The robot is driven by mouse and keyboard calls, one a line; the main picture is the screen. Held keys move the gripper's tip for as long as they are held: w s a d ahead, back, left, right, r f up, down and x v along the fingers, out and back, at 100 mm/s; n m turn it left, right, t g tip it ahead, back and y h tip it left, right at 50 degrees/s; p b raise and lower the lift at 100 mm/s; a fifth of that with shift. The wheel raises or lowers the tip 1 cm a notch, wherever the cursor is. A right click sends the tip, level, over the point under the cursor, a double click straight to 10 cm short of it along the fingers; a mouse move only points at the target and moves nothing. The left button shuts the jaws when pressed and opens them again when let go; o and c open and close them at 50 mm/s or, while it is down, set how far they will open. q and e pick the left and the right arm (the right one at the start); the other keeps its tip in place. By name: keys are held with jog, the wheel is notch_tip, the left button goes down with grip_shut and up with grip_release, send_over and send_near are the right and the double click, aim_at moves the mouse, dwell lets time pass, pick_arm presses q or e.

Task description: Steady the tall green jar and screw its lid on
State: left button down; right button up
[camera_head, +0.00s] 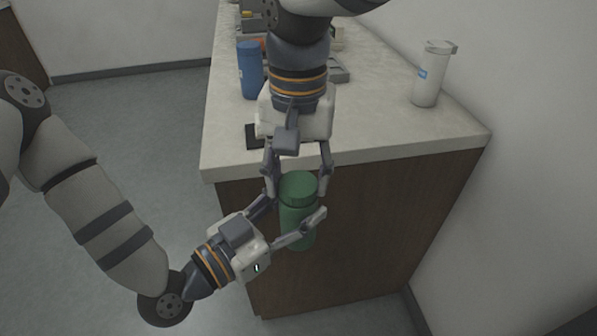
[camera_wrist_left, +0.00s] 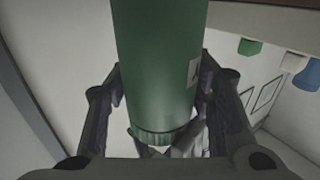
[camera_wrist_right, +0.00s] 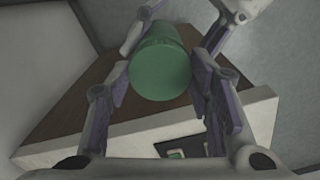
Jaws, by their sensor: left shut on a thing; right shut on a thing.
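The tall green jar (camera_head: 296,228) is held upright in the air in front of the counter's near edge. My left gripper (camera_head: 291,215) comes in from the left and is shut around its body, which fills the middle of the left wrist view (camera_wrist_left: 158,60). The green lid (camera_head: 298,184) sits on top of the jar, in line with it. My right gripper (camera_head: 298,194) reaches down from above and is shut on the lid, whose round top shows in the right wrist view (camera_wrist_right: 160,70). How far the lid is threaded cannot be told.
The pale counter (camera_head: 390,130) lies just behind the jar, with its brown wooden front (camera_head: 385,210) below. A blue bottle (camera_head: 250,70) and a white jug (camera_head: 432,75) stand on it. A dark flat item (camera_head: 252,137) lies near the front edge. Open floor is at left.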

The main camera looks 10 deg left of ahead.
jog(key=m, duration=0.9)
jog(key=shift+a+r+m, duration=0.1)
jog(key=shift+m, duration=0.3)
jog(key=m, duration=0.3)
jog(key=shift+m, duration=0.4)
jog(key=m, duration=0.6)
jog(key=shift+w, duration=0.1)
jog(key=m, duration=0.6)
jog(key=o, duration=0.8)
